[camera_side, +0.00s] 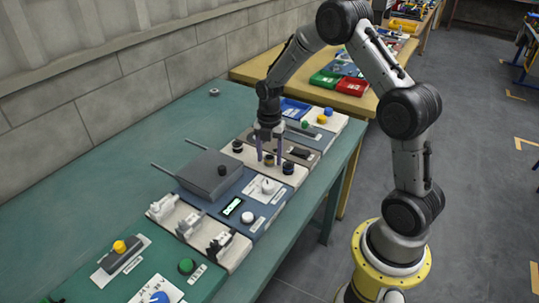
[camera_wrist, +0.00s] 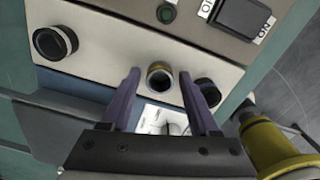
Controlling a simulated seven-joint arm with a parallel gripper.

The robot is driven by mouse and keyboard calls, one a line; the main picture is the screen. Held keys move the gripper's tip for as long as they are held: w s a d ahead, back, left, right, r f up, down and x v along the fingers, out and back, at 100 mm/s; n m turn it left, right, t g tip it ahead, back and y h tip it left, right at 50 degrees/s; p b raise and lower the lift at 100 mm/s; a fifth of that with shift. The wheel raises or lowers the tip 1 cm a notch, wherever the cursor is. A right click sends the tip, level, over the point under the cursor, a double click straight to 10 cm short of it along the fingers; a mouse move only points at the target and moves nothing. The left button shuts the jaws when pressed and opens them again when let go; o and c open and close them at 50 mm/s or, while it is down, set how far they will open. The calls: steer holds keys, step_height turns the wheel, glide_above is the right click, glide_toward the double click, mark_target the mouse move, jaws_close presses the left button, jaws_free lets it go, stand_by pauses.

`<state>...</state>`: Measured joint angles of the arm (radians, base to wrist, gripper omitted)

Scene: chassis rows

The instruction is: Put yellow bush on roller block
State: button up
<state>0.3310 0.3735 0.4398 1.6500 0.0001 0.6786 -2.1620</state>
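A short round bush with a dull yellow rim and dark centre (camera_wrist: 160,78) stands on a pale panel (camera_wrist: 100,60). It also shows in the side view (camera_side: 269,160). My gripper (camera_wrist: 160,75) is open, with its two purple-grey fingers on either side of this bush. I see a gap on both sides of it. A black bush (camera_wrist: 55,42) stands left of it on the panel, and another dark bush (camera_wrist: 207,93) stands close to the right finger. I cannot tell for sure which part is the roller block; pale blocks with grey tops (camera_side: 190,224) stand nearer the front left.
A grey box (camera_side: 210,172) with rods stands beside the pale panel. A rocker switch (camera_wrist: 243,18) is on the neighbouring panel. A white knob (camera_side: 267,186) sits on a blue panel. The green bench (camera_side: 80,210) is clear at the back left.

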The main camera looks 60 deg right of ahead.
steer(key=shift+o, duration=0.2)
steer(key=shift+r, duration=0.1)
step_height(320, 180, up, 12)
steer(key=s+a+r+m+t, duration=0.3)
steer(key=s+a+r+m, duration=0.5)
steer(key=s+r+m, duration=0.15)
steer(key=s+a+m+t, duration=0.1)
steer(key=s+a+m, duration=0.2)
steer(key=s+m, duration=0.2)
steer(key=s+a+m+t, duration=0.1)
steer(key=s+a+m, duration=0.1)
steer(key=s+m, duration=0.4)
steer(key=s, duration=0.3)
steer(key=shift+s+a+r+t, duration=0.2)
steer(key=shift+a+r+t, duration=0.1)
steer(key=shift+a, duration=0.1)
steer(key=shift+m, duration=0.25)
